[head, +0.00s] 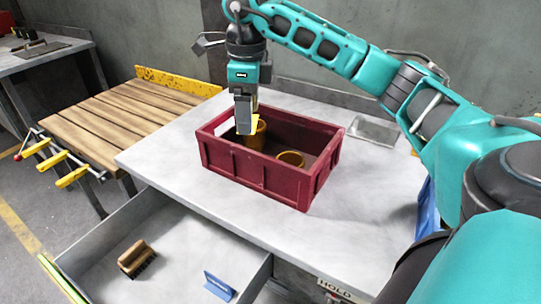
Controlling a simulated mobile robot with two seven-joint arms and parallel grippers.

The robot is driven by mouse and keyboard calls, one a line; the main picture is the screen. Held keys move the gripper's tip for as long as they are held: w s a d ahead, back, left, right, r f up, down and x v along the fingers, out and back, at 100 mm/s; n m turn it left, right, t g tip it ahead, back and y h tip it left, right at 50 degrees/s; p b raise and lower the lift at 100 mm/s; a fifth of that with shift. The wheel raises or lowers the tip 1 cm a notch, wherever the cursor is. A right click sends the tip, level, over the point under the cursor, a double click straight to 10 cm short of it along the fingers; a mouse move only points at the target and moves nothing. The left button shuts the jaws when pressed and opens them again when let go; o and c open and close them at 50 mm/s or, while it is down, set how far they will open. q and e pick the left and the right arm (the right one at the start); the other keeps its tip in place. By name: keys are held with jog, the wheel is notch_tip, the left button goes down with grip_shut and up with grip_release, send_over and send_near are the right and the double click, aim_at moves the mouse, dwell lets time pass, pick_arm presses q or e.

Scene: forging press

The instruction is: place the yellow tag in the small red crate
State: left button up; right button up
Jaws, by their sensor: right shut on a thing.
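The small red crate (245,172) stands on the grey table, its open top facing up. My right gripper (246,124) points down over the crate's left part, shut on the yellow tag (253,123). Only part of the tag shows beside the fingers. A mustard-coloured cup stands inside the crate just below and behind the tag; I cannot tell whether they touch. My left gripper is out of view.
Another mustard cup (291,158) is in the crate. A flat grey plate (374,130) lies at the back right. An open drawer below holds a wooden brush (136,258) and a blue sign (218,286). A slatted wooden table (120,118) stands left. The table is clear in front of the crate.

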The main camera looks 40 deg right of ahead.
jog(key=d+r+m+p, duration=0.35)
jog(key=d+m, duration=0.55)
jog(key=m, duration=0.5)
jog(key=f+b, duration=0.1)
jog(key=f, duration=0.3)
jog(key=f+b, duration=0.2)
jog(key=f, duration=0.3)
jog(key=s+f+b, duration=0.1)
jog(key=f+b, duration=0.1)
jog(key=f, duration=0.3)
jog(key=shift+a+f, duration=0.1)
jog(key=shift+a, duration=0.05)
notch_tip(320, 180, down, 4)
jog(key=shift+f, duration=0.6)
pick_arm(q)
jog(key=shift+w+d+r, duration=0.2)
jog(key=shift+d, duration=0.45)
